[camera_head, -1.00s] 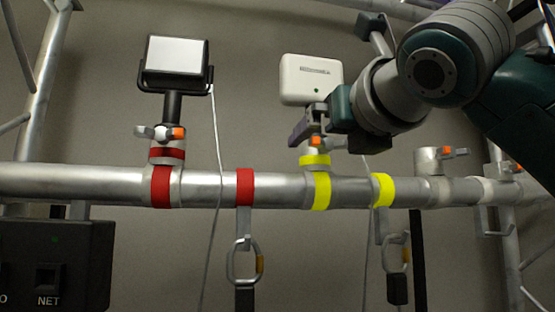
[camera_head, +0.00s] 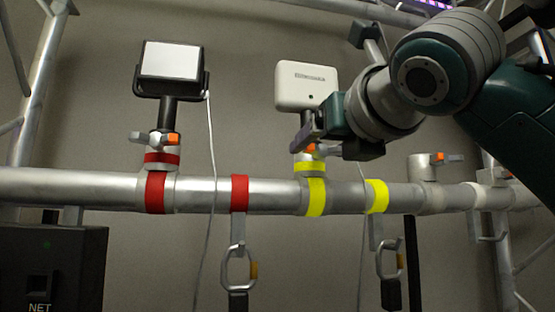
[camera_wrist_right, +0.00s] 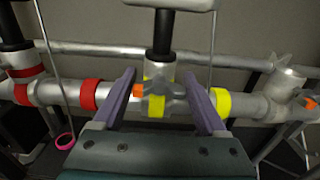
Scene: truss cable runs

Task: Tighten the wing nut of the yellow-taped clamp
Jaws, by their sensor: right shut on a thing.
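The yellow-taped clamp (camera_head: 309,167) sits on the horizontal truss tube under a white box-shaped device (camera_head: 306,86). Its wing nut has an orange tip (camera_head: 311,149) and also shows in the right wrist view (camera_wrist_right: 142,91). My right gripper (camera_head: 308,143) comes in from the right, just below the white device. In the head view the near finger and gripper body hide part of the nut. My left gripper is not in view.
A red-taped clamp (camera_head: 161,160) with a lamp (camera_head: 172,72) is on the left of the tube (camera_head: 100,189). A bare clamp (camera_head: 427,170) is on the right. Carabiners (camera_head: 238,267) and cables hang below. A black NET box (camera_head: 75,265) is at lower left.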

